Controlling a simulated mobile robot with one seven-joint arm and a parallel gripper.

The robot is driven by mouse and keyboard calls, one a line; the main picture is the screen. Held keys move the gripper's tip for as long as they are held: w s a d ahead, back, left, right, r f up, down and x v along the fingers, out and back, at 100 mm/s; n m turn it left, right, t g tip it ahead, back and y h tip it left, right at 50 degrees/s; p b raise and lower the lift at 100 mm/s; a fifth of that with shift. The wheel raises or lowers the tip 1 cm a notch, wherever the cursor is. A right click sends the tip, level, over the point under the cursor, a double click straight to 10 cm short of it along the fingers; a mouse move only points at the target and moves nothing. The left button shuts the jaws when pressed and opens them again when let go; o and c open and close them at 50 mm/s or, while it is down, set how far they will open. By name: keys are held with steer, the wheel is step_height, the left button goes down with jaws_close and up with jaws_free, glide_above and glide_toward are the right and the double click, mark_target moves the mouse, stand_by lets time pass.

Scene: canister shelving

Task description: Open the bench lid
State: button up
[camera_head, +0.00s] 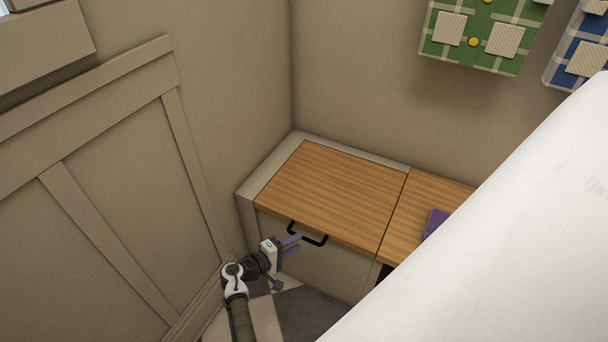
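The bench (262,182) stands in the corner, with a wooden lid (335,190) lying flat and closed on its left section. A black bar handle (308,237) is at the lid's front edge. My gripper (297,244) is in front of the bench at the handle's left part, with its two purple fingers pointing right toward it. The fingers are apart, with a gap between them. The upper fingertip overlaps the handle in this view; I cannot tell whether they touch.
A second wooden top (425,210) adjoins the lid on the right, with a purple item (436,223) on it. Its right part is hidden. A panelled wall (110,200) is close on the left. Green plaid (480,40) and blue plaid (580,50) items hang on the back wall.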

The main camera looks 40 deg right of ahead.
mark_target(304, 237)
steer(key=shift+d+f+b, duration=0.2)
steer(key=shift+d+b, duration=0.05)
steer(key=shift+d, duration=0.9)
steer(key=shift+d+f+b, duration=0.2)
steer(key=shift+d+b, duration=0.05)
steer(key=shift+d, duration=0.9)
jaws_close()
